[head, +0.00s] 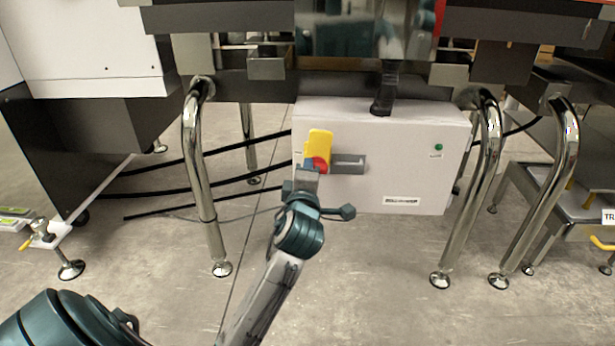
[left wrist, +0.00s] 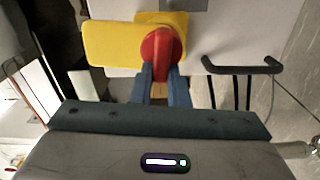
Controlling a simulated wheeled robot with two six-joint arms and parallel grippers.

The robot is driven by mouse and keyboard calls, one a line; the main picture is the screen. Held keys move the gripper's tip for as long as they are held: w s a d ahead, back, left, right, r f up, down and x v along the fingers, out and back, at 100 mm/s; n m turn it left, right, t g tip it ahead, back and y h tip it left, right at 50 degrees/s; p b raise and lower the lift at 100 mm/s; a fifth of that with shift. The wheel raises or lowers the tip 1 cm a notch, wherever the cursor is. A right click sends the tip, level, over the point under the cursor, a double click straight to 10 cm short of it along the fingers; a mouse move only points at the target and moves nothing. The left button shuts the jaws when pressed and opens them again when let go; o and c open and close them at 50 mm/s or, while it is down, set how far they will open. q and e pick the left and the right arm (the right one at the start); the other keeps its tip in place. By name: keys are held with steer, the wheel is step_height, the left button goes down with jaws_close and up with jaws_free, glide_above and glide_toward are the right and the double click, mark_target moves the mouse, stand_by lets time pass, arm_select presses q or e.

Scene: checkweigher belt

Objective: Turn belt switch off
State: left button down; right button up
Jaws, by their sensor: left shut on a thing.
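The belt switch is a red knob (head: 320,164) on a yellow plate (head: 319,146), mounted on the front of a pale grey control box (head: 400,185). In the left wrist view the red knob (left wrist: 161,47) shows in front of the yellow plate (left wrist: 115,43). My left gripper (head: 307,180) reaches up to the box from below. In the left wrist view its two blue fingers (left wrist: 162,80) are closed on the red knob, one on each side. The fingers partly hide the knob's lower part. My right gripper is not in view.
A green light (head: 438,147) and a label (head: 402,201) are on the box. Chrome legs (head: 197,170) stand on both sides, with black cables behind. The floor in front is clear.

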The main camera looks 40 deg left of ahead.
arm_select(q)
steer(key=shift+f+n+b, duration=0.15)
steer(key=shift+n+b, duration=0.15)
steer(key=shift+n, duration=0.3)
steer(key=c, duration=1.4)
jaws_free()
